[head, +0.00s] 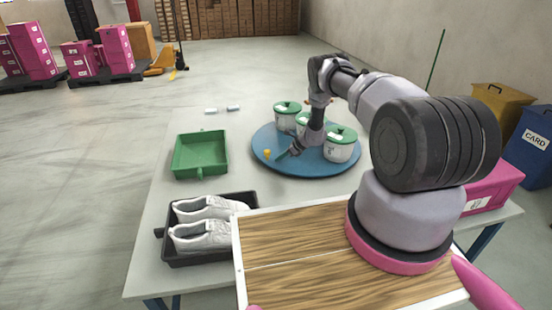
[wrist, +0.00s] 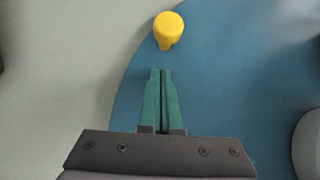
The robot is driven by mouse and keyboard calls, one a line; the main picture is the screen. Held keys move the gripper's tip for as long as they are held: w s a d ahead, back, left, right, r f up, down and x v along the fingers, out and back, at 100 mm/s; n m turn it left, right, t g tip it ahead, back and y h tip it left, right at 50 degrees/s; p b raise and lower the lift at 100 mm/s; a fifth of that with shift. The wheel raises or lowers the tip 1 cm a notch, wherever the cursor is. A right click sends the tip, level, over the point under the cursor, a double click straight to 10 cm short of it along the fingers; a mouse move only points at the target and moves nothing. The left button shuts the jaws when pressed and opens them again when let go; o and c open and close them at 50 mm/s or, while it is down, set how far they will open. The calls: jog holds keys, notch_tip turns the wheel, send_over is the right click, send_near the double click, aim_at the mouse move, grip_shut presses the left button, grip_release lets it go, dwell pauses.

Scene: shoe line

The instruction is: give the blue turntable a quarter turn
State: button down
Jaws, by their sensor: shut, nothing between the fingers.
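The blue turntable (head: 285,168) is a round disc on the grey table. It carries several white pots with green lids, one of them the pot (head: 341,146) at the right. A small yellow knob (head: 267,154) stands near its left edge, and the knob also shows in the wrist view (wrist: 168,30). My gripper (head: 279,157) is over the left part of the turntable, just right of the knob. In the wrist view its green fingers (wrist: 160,73) are shut together and empty, pointing at the knob with a small gap. The turntable (wrist: 225,75) lies beneath them.
A green tray (head: 201,172) is left of the turntable. A black tray (head: 184,261) with white shoes (head: 208,235) is at the front left. Two small white items (head: 222,109) lie at the back. A pink box (head: 492,188) is at the right. Table between trays and turntable is clear.

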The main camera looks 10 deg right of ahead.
aim_at(269, 157)
jog(key=shift+w+a, duration=0.55)
jog(key=shift+a, duration=0.35)
jog(key=shift+w+a, duration=0.1)
jog(key=shift+w+a+m+t+h, duration=0.3)
jog(key=shift+w+a+m, duration=0.35)
jog(key=shift+w, duration=0.3)
jog(key=w+a+m, duration=0.1)
jog(key=w, duration=0.1)
jog(key=w+a+m+t+h, duration=0.1)
jog(key=w, duration=0.1)
jog(key=w+a+m+h, duration=0.1)
jog(key=w, duration=0.2)
jog(key=shift+w+f+m+t, duration=0.1)
jog(key=shift+m+t, duration=0.15)
jog(key=shift+t, duration=0.15)
jog(key=shift+w+a+m+h, duration=0.15)
jog(key=shift+w+m, duration=0.15)
jog(key=shift+w, duration=0.4)
jog(key=shift+w+a+m+h, duration=0.15)
jog(key=shift+w+m, duration=0.15)
jog(key=shift+w, duration=0.4)
